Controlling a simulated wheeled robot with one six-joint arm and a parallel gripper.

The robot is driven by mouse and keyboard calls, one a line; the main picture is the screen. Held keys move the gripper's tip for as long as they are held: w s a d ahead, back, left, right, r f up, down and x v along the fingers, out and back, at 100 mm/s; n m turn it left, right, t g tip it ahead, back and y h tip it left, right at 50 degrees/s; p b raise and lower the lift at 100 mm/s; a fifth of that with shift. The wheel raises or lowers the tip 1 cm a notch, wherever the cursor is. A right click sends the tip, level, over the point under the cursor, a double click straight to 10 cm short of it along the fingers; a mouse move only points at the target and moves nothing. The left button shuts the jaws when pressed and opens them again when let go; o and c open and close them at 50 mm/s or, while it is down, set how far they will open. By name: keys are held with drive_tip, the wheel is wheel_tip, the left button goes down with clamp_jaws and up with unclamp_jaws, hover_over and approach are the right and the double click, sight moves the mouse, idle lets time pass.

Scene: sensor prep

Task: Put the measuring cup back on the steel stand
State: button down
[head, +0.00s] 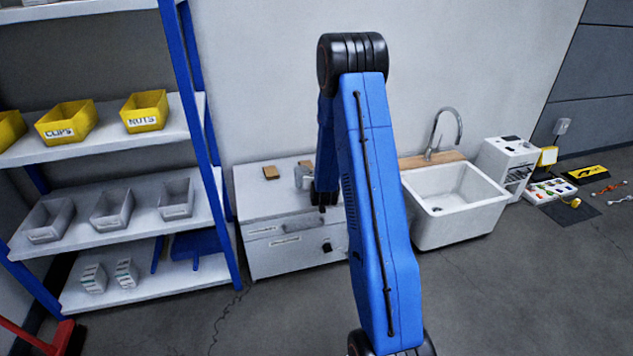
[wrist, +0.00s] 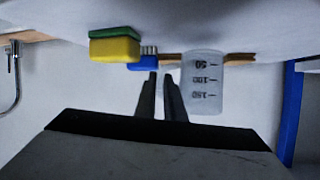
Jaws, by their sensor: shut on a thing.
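The measuring cup (wrist: 205,82) is a translucent cup with dark volume marks, and it appears upside down in the wrist view, as does the scene. It is just right of my gripper (wrist: 160,76), whose dark fingers are close together and shut on it at its side; the handle itself is not clear. I cannot make out the steel stand in either view.
The white cabinet (head: 262,205) stands between the blue-framed shelf (head: 215,170) and the white sink (head: 455,220). A yellow-green sponge (wrist: 115,47) and a blue item (wrist: 143,63) show near the fingers. A brown block (head: 271,173) lies on the cabinet top.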

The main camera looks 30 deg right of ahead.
drive_tip(key=shift+f, duration=1)
drive_tip(key=c, duration=2.1)
unclamp_jaws()
drive_tip(key=shift+f, duration=0.15)
